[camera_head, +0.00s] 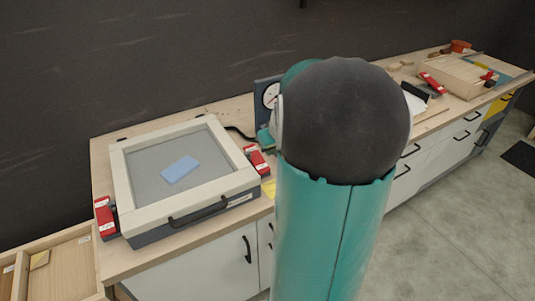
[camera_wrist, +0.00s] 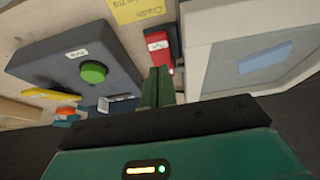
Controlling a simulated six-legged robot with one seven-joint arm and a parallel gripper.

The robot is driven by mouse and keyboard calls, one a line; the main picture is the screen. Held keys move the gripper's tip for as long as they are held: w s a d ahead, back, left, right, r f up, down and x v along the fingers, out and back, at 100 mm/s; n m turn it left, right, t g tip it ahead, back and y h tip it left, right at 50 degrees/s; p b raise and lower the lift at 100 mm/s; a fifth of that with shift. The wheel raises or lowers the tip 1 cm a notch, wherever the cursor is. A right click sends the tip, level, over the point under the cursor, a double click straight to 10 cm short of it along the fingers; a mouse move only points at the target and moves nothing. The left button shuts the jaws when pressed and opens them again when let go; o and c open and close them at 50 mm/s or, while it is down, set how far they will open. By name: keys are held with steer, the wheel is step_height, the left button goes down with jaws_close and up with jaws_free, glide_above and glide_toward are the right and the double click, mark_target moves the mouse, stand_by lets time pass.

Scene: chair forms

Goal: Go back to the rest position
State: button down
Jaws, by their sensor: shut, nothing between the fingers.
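My gripper (camera_wrist: 158,87) shows in the wrist view as two green fingers held together, shut and empty. Its fingertips point toward a red latch block (camera_wrist: 159,53) with a white label, at the edge of a pale-framed box (camera_wrist: 205,50). I cannot tell how far apart they are. In the head view my teal arm with its dark round joint stands in the middle and hides the gripper and part of the bench. The pale-framed box (camera_head: 133,199) sits on the bench to the left, lid down, with a blue pad (camera_head: 180,169) on its grey panel.
Red blocks (camera_head: 257,160) (camera_head: 105,217) flank the box. A dial device (camera_head: 269,92) stands behind my arm. The wrist view shows a grey unit (camera_wrist: 60,55) with a green button (camera_wrist: 93,71) and a yellow note (camera_wrist: 137,10).

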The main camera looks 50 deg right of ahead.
steer(key=shift+v, duration=0.85)
steer(key=shift+s, duration=0.15)
steer(key=a+r+n, duration=0.1)
steer(key=a+r, duration=0.3)
steer(key=a, duration=0.7)
steer(key=a+r+n, duration=0.1)
steer(key=a+r, duration=0.2)
steer(key=a, duration=0.8)
steer(key=s+a+r+n+y, duration=0.1)
steer(key=s+a+r, duration=0.1)
steer(key=s+a, duration=0.7)
steer(key=a, duration=0.4)
steer(key=shift+s+t, duration=0.35)
steer(key=shift+t, duration=0.05)
steer(key=shift+d, duration=0.2)
